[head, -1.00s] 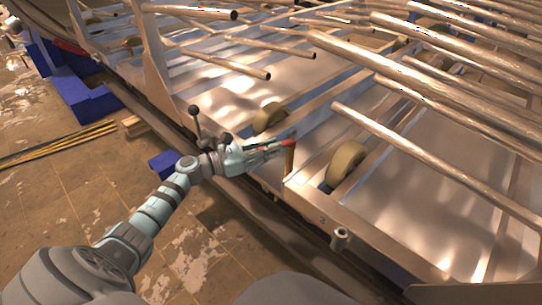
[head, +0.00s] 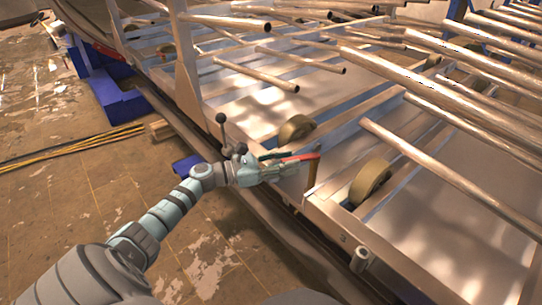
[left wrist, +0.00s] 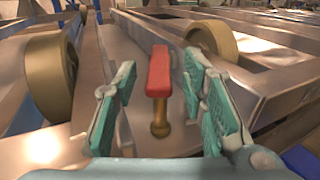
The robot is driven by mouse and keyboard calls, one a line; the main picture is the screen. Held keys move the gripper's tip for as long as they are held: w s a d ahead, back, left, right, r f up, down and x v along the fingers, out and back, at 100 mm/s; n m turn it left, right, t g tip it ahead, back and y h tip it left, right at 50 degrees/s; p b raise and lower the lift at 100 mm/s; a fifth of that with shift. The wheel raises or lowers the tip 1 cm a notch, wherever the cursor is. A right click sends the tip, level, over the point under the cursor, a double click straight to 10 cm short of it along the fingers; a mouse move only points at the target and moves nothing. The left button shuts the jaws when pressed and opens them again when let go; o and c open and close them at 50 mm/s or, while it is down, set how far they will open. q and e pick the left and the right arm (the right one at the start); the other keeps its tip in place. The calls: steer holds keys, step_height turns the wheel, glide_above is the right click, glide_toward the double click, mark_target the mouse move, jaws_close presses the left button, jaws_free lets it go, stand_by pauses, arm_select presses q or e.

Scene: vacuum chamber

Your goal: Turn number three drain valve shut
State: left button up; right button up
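The drain valve has a red lever handle (left wrist: 158,72) on a brass stem (left wrist: 159,118), standing up from the metal frame. In the head view the red handle (head: 303,157) and the upright brass pipe (head: 312,176) are at the frame's near edge. My left gripper (head: 290,163) reaches it from the left. In the left wrist view the gripper (left wrist: 165,100) is open, with one teal-padded finger on each side of the red handle and a visible gap on both sides. A small mark like a 3 (head: 343,238) is on the frame edge nearby. My right gripper is not in view.
A lever with a dark knob (head: 221,119) stands just behind my left wrist. Tan wheels (head: 370,182) sit in the frame, and several long metal pipes (head: 440,175) cross above it. A short fitting (head: 360,260) sticks out to the right.

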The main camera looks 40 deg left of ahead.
arm_select(q)
steer(key=v, duration=0.9)
steer(key=shift+s+a, duration=0.25)
steer(key=shift+c, duration=0.2)
